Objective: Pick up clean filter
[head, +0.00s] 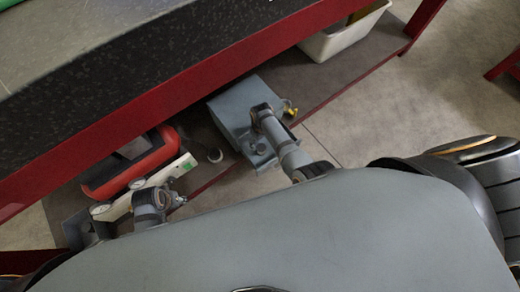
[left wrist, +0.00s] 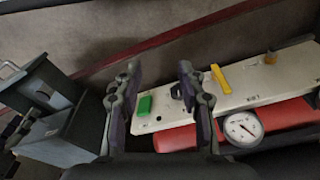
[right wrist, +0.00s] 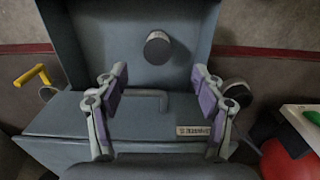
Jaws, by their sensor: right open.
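A short grey cylinder with a dark end (right wrist: 157,47), possibly the filter, sits in an open grey metal box (right wrist: 85,40) in the right wrist view. I cannot tell whether it is clean. My right gripper (right wrist: 160,80) is open and empty, its fingers apart with the cylinder ahead between them. A second dark round part (right wrist: 238,92) is partly hidden behind the right finger. My left gripper (left wrist: 158,76) is open and empty in front of a white panel (left wrist: 245,88). In the head view both gripper fingers are mostly hidden below my arms.
The grey box (head: 230,105) is on the low shelf under a red-framed bench. A bar handle (right wrist: 148,94) and yellow lever (right wrist: 32,75) are on the box. A red tank (head: 130,165) with gauges is left of it. A white bin (head: 340,38) is farther right.

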